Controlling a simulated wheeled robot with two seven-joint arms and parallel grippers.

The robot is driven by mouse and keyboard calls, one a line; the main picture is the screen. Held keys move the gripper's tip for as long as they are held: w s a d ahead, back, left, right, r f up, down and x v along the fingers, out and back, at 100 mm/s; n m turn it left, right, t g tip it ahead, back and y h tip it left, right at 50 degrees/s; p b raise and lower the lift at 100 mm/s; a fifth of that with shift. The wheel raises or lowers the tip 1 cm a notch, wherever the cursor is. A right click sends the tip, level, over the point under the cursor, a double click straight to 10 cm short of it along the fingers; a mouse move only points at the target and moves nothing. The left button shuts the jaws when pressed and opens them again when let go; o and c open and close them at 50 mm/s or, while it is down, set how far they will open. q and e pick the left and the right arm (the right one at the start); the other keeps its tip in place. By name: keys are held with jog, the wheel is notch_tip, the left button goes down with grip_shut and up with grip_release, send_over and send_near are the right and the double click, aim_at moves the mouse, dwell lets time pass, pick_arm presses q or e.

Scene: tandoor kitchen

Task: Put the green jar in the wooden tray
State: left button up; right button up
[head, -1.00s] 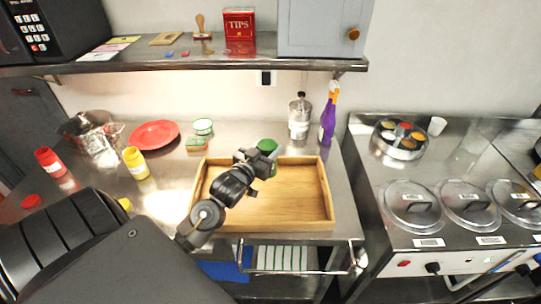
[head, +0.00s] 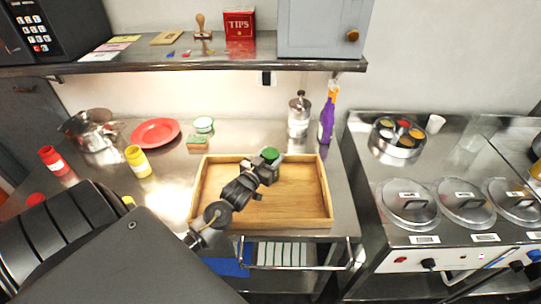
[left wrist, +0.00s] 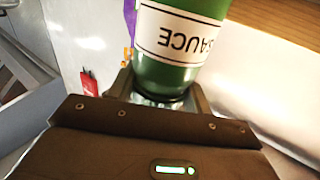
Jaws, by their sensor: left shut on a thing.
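The green jar (head: 270,153) shows its green top at the far side of the wooden tray (head: 328,205) in the head view. In the left wrist view the jar (left wrist: 170,62) is green with a white SAUCE label, upside down in that picture. My left gripper (head: 268,165) is shut on the jar, its fingers on both sides of it. The jar is over the tray's back part; I cannot tell whether it touches the tray floor. The rest of the tray is empty, partly hidden by my left arm. My right gripper is not in view.
A metal grinder (head: 299,115) and a purple bottle (head: 328,118) stand behind the tray. A shelf (head: 180,58) hangs above; lidded pots (head: 408,200) are at right.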

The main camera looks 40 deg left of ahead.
pick_arm(q)
jog(key=shift+f, duration=0.1)
jog(key=o, duration=1.4)
jog(key=shift+o, duration=0.3)
jog(key=shift+r, duration=0.25)
jog(key=s, duration=0.2)
jog(key=s+b, duration=0.1)
jog(key=s, duration=0.1)
jog(key=s+b, duration=0.1)
jog(key=s, duration=0.1)
jog(key=shift+s+d+f, duration=0.15)
jog(key=shift+d+f, duration=0.1)
jog(key=shift+d, duration=0.15)
jog(key=shift+s+r, duration=0.15)
jog(key=shift+s, duration=0.4)
